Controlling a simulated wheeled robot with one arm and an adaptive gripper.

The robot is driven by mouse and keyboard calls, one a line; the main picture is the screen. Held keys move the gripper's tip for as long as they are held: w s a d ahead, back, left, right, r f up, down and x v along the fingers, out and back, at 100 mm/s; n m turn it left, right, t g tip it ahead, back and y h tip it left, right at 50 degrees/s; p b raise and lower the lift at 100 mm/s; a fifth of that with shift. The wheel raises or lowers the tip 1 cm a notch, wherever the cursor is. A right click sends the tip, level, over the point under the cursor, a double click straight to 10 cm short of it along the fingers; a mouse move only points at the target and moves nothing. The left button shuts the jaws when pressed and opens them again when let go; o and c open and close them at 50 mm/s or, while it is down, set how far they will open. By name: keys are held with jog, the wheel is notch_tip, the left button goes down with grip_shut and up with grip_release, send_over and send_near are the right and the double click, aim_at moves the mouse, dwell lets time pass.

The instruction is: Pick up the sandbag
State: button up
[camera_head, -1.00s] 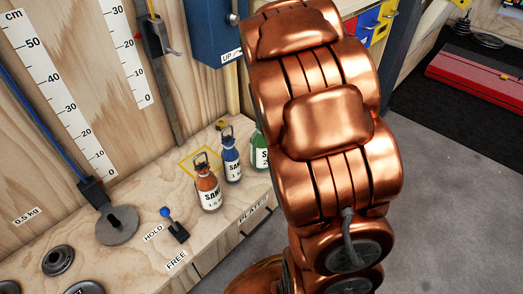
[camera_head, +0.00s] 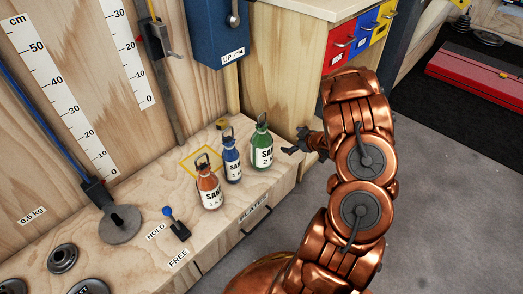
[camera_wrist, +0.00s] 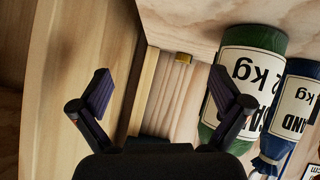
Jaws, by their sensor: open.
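Three bottle-shaped sandbags with white labels and dark loops on top stand in a row on the wooden bench: an orange one (camera_head: 209,188), a blue one (camera_head: 232,162) and a green one (camera_head: 262,147). My gripper (camera_head: 294,147) is open and empty, just right of the green sandbag. In the wrist view my gripper's fingers (camera_wrist: 162,90) are spread. The green sandbag (camera_wrist: 255,70), labelled 2 kg, shows there upside down, partly behind the right finger. The blue sandbag (camera_wrist: 302,85) is beside it at the right edge.
A yellow square outline (camera_head: 186,163) is marked on the bench (camera_head: 225,238) behind the orange sandbag. A HOLD/FREE lever (camera_head: 176,224) and metal discs (camera_head: 120,224) are to the left. A cabinet with coloured drawers (camera_head: 341,42) stands behind my gripper. Grey floor is free at right.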

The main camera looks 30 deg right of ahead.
aim_at(262, 146)
jog(key=a+y, duration=0.1)
jog(key=a+t, duration=0.1)
jog(key=s+a+f+y, duration=0.1)
jog(key=shift+a+f+t+y, duration=0.1)
jog(key=shift+a+t+y, duration=0.05)
jog(key=shift+t+y, duration=0.15)
jog(key=a+t+y, duration=0.1)
jog(key=s+a+r+y, duration=0.1)
jog(key=a, duration=0.1)
jog(key=s+a+t+y+p, duration=0.1)
jog(key=a, duration=0.1)
jog(key=shift+s+r+t, duration=0.25)
jog(key=shift+r+t, duration=0.05)
jog(key=shift+r, duration=0.05)
jog(key=shift+y, duration=0.3)
jog(key=shift+a+r+b+x, duration=0.15)
jog(key=shift+r+b+x, duration=0.1)
jog(key=shift+x, duration=1)
jog(key=shift+a+r+b+x, duration=0.2)
jog(key=shift+b+x, duration=0.1)
jog(key=shift+x, duration=0.95)
jog(key=shift+a+r+b+x, duration=0.1)
jog(key=shift+r+b+x, duration=0.15)
jog(key=shift+x, duration=1.05)
jog(key=shift+s, duration=0.15)
jog(key=shift+c, duration=0.3)
jog(key=c, duration=1.5)
